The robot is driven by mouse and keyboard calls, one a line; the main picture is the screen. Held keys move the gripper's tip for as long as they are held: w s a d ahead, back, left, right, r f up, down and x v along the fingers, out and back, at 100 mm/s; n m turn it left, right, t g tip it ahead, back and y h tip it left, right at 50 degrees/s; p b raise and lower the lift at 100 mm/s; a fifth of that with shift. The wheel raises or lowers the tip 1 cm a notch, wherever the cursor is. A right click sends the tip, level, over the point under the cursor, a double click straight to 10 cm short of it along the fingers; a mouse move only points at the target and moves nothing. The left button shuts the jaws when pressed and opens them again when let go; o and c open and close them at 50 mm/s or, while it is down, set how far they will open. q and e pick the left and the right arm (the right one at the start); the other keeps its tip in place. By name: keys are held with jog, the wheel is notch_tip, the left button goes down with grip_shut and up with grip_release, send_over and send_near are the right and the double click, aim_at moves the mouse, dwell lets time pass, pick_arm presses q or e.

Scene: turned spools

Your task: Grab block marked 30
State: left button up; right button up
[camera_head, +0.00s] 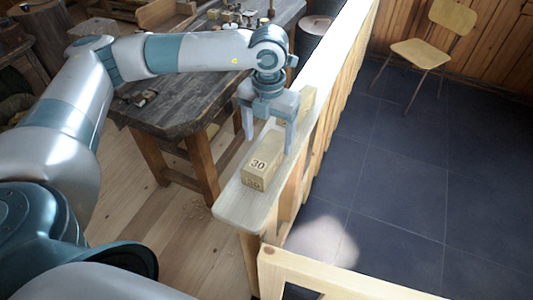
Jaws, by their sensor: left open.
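A pale wooden block marked 30 (259,172) lies on the narrow light wooden ledge (236,207), near its front end. The number shows on its top and on its near face. My left gripper (269,147) is above the ledge, pointing down and open, with its fingers around the far part of the block. I cannot tell whether the fingers touch it. Another pale wooden block (307,98) stands farther along the ledge, partly hidden behind the gripper. My right gripper is not in view.
A dark worn workbench (180,103) with small items on it stands left of the ledge. A wooden railing (345,80) runs below the ledge. A chair (420,53) stands on the dark tiled floor (410,180), which is otherwise clear. A light wooden frame (330,275) is at the front.

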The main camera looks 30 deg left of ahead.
aim_at(266, 151)
pick_arm(q)
jog(key=shift+f, duration=0.95)
jog(key=shift+f+p, duration=0.3)
jog(key=shift+p, duration=0.4)
jog(key=shift+s+a+f+p, duration=0.1)
jog(key=shift+a+f+p, duration=0.05)
jog(key=shift+f+p, duration=0.55)
notch_tip(266, 151, down, 2)
jog(key=shift+f+p, duration=0.1)
jog(key=shift+p, duration=0.4)
jog(key=shift+f, duration=0.5)
jog(key=c, duration=1.4)
